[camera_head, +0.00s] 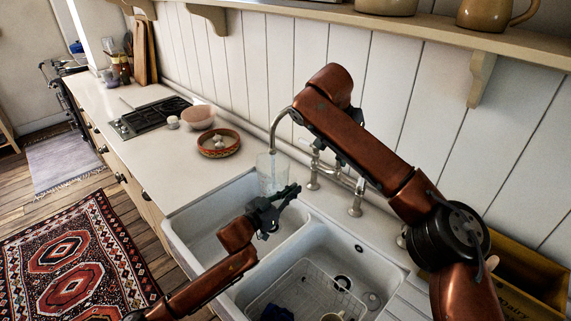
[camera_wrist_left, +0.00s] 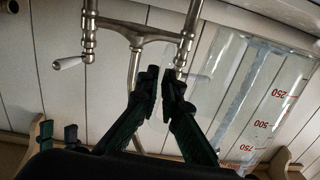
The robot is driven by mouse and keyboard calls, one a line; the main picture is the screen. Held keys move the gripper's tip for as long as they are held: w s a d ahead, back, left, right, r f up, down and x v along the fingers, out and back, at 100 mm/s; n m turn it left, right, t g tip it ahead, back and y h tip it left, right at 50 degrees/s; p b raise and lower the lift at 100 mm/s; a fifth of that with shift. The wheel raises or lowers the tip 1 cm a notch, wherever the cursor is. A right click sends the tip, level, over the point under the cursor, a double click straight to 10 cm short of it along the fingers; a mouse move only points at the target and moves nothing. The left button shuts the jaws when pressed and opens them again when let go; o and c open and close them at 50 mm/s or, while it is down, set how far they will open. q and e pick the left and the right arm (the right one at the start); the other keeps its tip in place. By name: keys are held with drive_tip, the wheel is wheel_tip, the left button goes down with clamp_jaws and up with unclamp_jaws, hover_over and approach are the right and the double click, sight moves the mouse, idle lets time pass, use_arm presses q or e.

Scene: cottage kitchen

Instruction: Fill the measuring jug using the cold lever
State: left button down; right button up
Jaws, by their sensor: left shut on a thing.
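The clear measuring jug (camera_head: 266,168) is upright under the bridge tap's spout (camera_head: 278,119), over the left basin. Its red marks show in the left wrist view (camera_wrist_left: 262,110), which is upside down. A pale streak, like running water, shows inside it; the water level is unclear. My left gripper (camera_head: 286,196) is shut beside the jug, apparently on its clear handle; its fingers show in the left wrist view (camera_wrist_left: 163,92). A tap lever with a white handle (camera_wrist_left: 69,62) shows there too; I cannot tell if it is the cold one. My right gripper (camera_head: 347,152) is at the tap, mostly hidden behind its arm.
The double sink has a left basin (camera_head: 195,222) and a right basin with a wire rack (camera_head: 300,285) and a mug (camera_head: 333,316). A patterned bowl (camera_head: 218,152) with pale round things and a pink bowl (camera_head: 198,115) stand left of the tap. A yellow crate (camera_head: 525,300) is at right.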

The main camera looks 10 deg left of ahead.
use_arm(q)
drive_tip(key=shift+w+a+r, duration=0.1)
drive_tip(key=shift+w+a, duration=0.05)
drive_tip(key=shift+w, duration=1)
drive_tip(key=shift+s, duration=0.15)
idle(3.3)
drive_tip(key=s+d, duration=0.1)
drive_tip(key=s, duration=0.8)
drive_tip(key=shift+s+d, duration=0.15)
drive_tip(key=shift+s, duration=0.1)
drive_tip(key=shift+r, duration=0.1)
